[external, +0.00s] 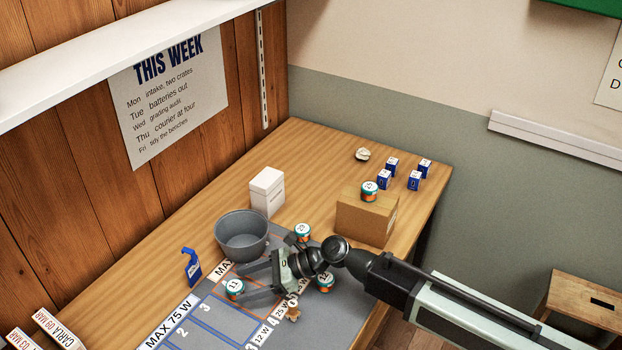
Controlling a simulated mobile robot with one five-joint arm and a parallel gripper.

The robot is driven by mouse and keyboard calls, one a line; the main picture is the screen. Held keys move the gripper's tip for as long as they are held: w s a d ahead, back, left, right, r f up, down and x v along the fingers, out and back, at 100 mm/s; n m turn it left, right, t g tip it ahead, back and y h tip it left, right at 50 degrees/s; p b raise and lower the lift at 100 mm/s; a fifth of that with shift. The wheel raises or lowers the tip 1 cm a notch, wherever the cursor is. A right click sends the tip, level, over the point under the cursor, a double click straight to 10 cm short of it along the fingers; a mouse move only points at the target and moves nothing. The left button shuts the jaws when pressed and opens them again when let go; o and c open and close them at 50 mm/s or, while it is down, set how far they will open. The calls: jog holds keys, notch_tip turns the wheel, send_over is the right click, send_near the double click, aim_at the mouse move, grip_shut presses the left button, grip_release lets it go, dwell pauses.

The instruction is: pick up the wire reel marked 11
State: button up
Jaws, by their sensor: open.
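The wire reel marked 11 (235,289) is a small teal and orange cylinder with a white top. It stands upright on the grey mat (345,310), in the printed grid area. My gripper (242,284) reaches in from the right, low over the mat, with its two dark fingers spread apart. The fingertips are close to reel 11, which appears at the mouth of the jaws; I cannot tell whether they touch it. A similar reel marked 12 (325,281) stands right of the gripper, partly covered. Another reel (302,232) stands behind the gripper.
A grey bucket (242,238) stands just behind the fingers, with a white box (267,190) beyond. A cardboard box (365,222) carries another reel (369,189). Small blue boxes (414,180) sit at the far right.

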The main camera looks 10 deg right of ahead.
aim_at(241, 285)
jog(key=b+x, duration=0.1)
jog(key=x, duration=0.3)
jog(key=shift+w+f, duration=0.15)
jog(key=shift+f, duration=0.1)
jog(key=shift+r, duration=0.1)
jog(key=c, duration=1.4)
jog(key=shift+c, duration=0.2)
notch_tip(241, 285, up, 10)
jog(key=p, duration=1)
jog(key=shift+d+r, duration=0.1)
jog(key=shift+r, duration=0.05)
